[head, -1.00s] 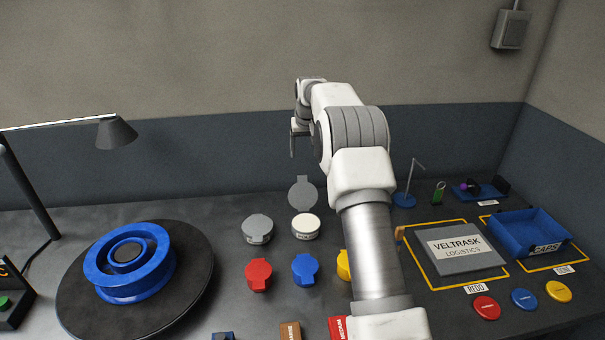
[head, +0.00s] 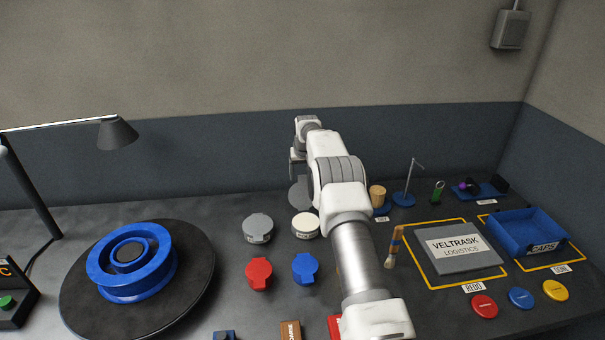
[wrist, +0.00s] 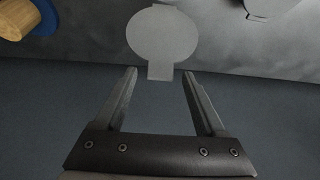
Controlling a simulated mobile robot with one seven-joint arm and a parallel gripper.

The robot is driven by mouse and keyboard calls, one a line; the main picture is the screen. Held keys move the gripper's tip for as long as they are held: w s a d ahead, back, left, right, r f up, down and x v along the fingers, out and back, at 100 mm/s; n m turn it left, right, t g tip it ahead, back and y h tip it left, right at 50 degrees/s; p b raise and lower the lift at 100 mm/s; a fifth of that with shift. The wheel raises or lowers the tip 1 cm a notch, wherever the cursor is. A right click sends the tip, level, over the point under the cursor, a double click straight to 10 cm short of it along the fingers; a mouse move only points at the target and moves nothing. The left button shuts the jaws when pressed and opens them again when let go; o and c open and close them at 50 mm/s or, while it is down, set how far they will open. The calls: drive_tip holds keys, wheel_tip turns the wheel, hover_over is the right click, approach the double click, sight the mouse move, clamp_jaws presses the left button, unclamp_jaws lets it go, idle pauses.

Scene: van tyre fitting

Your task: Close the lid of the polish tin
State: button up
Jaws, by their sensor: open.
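The polish tin (head: 306,226) stands upright at the back middle of the bench, with a pale white inside. Its round grey lid (head: 299,192) stands open, raised at the tin's back edge. The lid also shows in the wrist view (wrist: 165,35), with its small tab pointing toward my gripper. My gripper (wrist: 160,72) is open and empty. Its fingers lie either side of the tab in the picture; I cannot tell whether they touch it. In the head view my gripper (head: 294,166) is above and behind the lid, partly hidden.
A closed grey tin (head: 258,228) stands just left, with red (head: 259,273) and blue (head: 305,268) capped containers in front. My arm crosses the bench to the right. The wall is close behind.

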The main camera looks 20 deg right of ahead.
clamp_jaws()
idle(0.3)
idle(1.1)
